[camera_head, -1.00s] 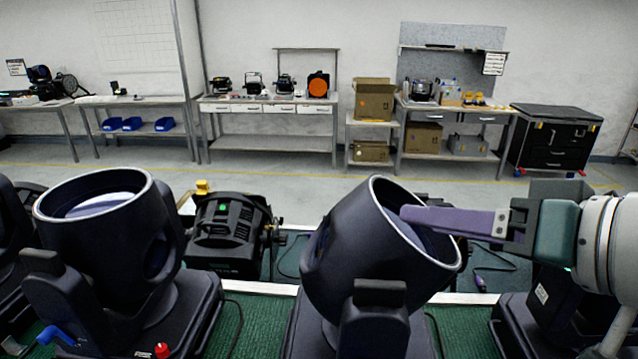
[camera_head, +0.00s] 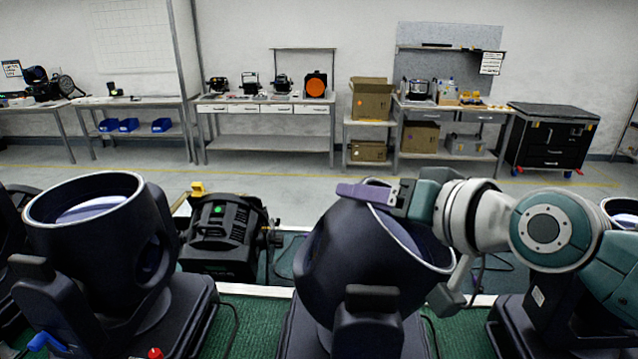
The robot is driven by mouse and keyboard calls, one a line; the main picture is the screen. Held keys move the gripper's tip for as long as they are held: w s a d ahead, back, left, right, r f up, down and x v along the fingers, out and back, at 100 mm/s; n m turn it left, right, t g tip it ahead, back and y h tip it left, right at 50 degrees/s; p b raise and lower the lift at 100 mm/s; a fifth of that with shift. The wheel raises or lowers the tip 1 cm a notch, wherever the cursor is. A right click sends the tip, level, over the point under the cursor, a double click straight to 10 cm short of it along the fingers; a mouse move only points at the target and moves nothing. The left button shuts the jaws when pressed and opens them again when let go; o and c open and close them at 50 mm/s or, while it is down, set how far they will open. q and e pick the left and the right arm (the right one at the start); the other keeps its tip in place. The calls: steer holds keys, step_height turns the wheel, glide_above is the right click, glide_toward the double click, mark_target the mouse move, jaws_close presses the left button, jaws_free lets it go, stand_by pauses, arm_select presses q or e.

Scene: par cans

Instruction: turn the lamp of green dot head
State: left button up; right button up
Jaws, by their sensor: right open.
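A dark moving head lamp (camera_head: 345,262) stands at the middle front, its round mouth tilted up and to the right. My right gripper (camera_head: 368,193) is at the upper rim of this head, its purple finger lying across the rim in the picture. It is open; only one finger shows clearly, and I cannot tell whether it touches the rim. A bright green dot shows on a smaller black fixture (camera_head: 235,237) behind, between the two big front heads. I see no green dot on the middle head from here. My left gripper is not in view.
Another dark head (camera_head: 95,225) stands at the left front, with a blue lever and red knob by its base. A further lamp rim (camera_head: 622,208) shows at the right edge. Behind is open floor, then workbenches, cardboard boxes (camera_head: 371,98) and a black cabinet (camera_head: 548,140).

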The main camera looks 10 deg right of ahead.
steer(key=shift+c, duration=0.2)
jaws_close()
stand_by(1.2)
